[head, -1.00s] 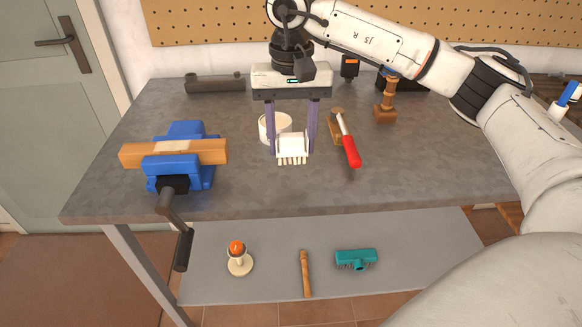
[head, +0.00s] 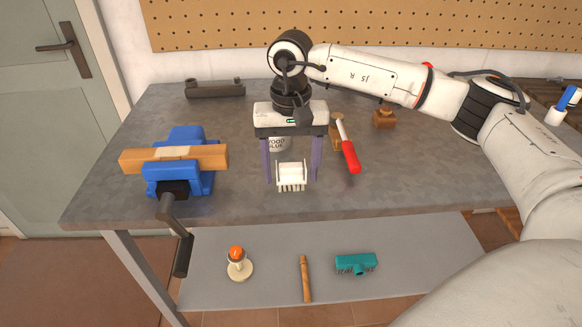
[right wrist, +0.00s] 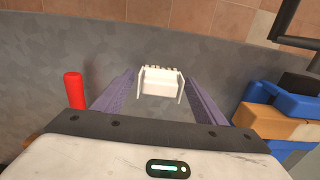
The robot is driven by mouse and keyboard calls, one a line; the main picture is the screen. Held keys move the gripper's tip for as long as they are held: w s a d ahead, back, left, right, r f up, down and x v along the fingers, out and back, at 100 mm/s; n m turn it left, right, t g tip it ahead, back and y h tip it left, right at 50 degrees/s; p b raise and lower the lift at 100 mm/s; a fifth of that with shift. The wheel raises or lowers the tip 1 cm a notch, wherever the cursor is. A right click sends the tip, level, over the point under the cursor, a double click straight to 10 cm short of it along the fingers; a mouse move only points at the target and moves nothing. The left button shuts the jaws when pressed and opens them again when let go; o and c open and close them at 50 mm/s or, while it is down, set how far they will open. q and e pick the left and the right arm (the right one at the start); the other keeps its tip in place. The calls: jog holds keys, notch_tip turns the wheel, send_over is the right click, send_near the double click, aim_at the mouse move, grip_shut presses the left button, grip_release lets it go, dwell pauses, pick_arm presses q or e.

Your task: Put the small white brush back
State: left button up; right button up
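The small white brush (head: 291,175) is between the two purple fingers of my right gripper (head: 291,181), bristles toward the table's front edge. The brush is over the middle front of the grey workbench (head: 235,190). Whether its bristles touch the bench top I cannot tell. My left gripper is not in view.
A blue vise (head: 181,178) clamping a wooden block stands at left. A lower shelf (head: 208,290) carries a teal brush head (head: 356,263). The bench's front right is clear.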

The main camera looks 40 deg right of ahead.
aim_at(291, 165)
notch_tip(291, 165, up, 12)
jog(key=shift+r+b, duration=0.25)
jog(key=shift+b, duration=0.1)
dwell(0.4)
